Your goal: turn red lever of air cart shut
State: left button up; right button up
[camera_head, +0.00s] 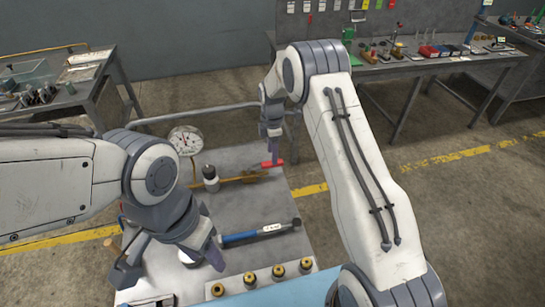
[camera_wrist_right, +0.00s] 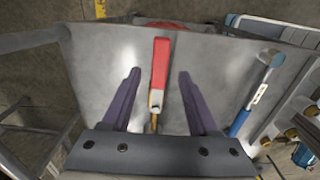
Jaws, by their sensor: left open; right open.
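The red lever (camera_head: 271,163) sits at the right side of the grey cart top (camera_head: 240,204), at the end of a brass fitting (camera_head: 240,179). In the right wrist view the red lever (camera_wrist_right: 160,68) lies lengthwise between my two right fingers, with a gap on each side. My right gripper (camera_head: 270,132) is open and close to the lever; it also shows in the wrist view (camera_wrist_right: 159,77). I cannot tell its exact height above the lever. My left gripper (camera_head: 170,266) is open and empty over the cart's near left part.
A round gauge (camera_head: 186,140) and a dark-capped fitting (camera_head: 210,178) stand left of the lever. A blue-handled tool (camera_head: 260,232) lies nearer, with several brass fittings (camera_head: 278,270) in front. Benches with tools stand at the back left and right (camera_head: 420,67). The floor to the right is clear.

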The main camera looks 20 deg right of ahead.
aim_at(264, 166)
jog(key=shift+f+p, duration=0.35)
jog(key=shift+f, duration=1.55)
grip_shut()
